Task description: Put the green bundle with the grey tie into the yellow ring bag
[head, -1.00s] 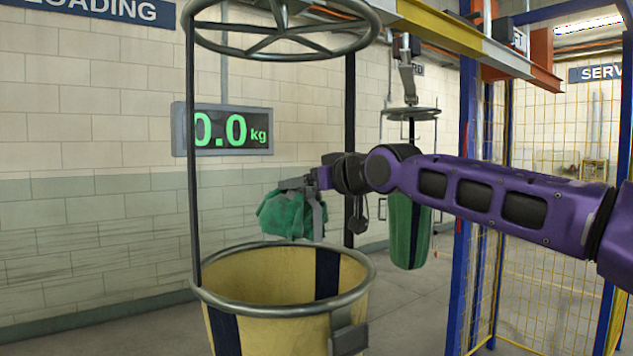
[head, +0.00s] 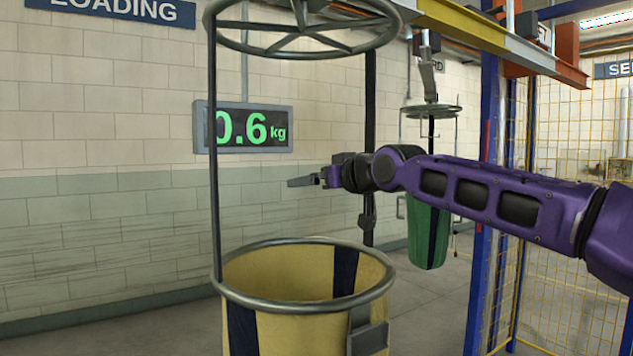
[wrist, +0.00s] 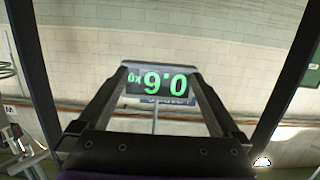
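The yellow ring bag (head: 285,332) hangs open-topped under its ring frame in the head view, with dark vertical stripes and a grey metal rim. My gripper (head: 298,182) is above the bag's mouth, clear of the rim. In the wrist view my gripper (wrist: 159,74) shows two fingers spread apart with nothing between them. The green bundle with the grey tie is not visible in either current view. The bag's floor is hidden behind its front wall.
The scale display (head: 243,127) on the wall behind reads 0.6 kg. A green bag (head: 427,235) hangs farther back, behind my arm. A ring with spokes (head: 303,28) and dark uprights frame the space above the yellow bag. A blue post (head: 483,200) and yellow mesh stand right.

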